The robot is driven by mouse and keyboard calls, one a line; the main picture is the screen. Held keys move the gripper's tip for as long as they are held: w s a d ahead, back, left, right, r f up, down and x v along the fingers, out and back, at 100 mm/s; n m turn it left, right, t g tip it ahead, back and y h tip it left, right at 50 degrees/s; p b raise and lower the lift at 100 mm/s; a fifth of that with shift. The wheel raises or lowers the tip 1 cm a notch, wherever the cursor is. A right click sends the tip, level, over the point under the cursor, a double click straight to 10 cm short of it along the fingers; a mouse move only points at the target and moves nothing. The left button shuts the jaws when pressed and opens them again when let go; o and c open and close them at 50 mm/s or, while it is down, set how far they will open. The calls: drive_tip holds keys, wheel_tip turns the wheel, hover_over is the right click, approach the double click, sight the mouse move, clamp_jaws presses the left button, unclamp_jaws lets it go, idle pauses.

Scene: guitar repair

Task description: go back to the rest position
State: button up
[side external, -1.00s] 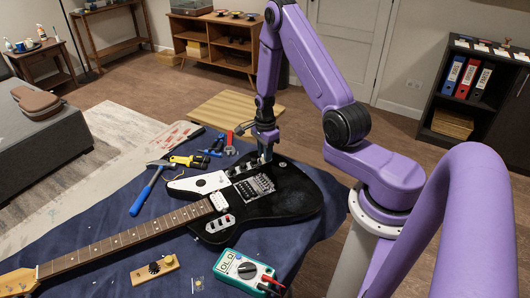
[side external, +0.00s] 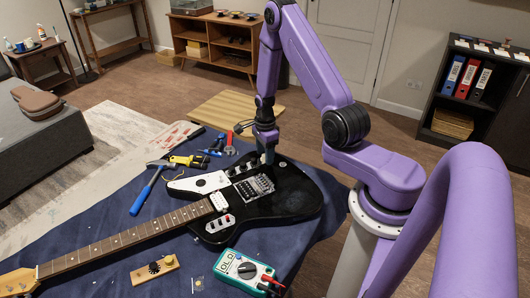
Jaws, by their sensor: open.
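My gripper (side external: 267,157) points down over the upper part of the black electric guitar's body, close above or at its surface near the bridge. The gap between its fingers is too small to make out here. The guitar (side external: 291,203) lies on a dark blue cloth, its neck running to the lower left. It has a white pickguard section, a metal bridge and a row of switches. I cannot tell whether my fingertips touch the guitar.
A teal multimeter (side external: 242,271) and a small wooden control plate (side external: 155,268) lie in front. The blue cloth (side external: 95,215) has bare room at left.

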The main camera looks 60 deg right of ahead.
drive_tip(key=o, duration=0.3)
drive_tip(key=shift+r, duration=0.1)
drive_tip(key=shift+r, duration=3.45)
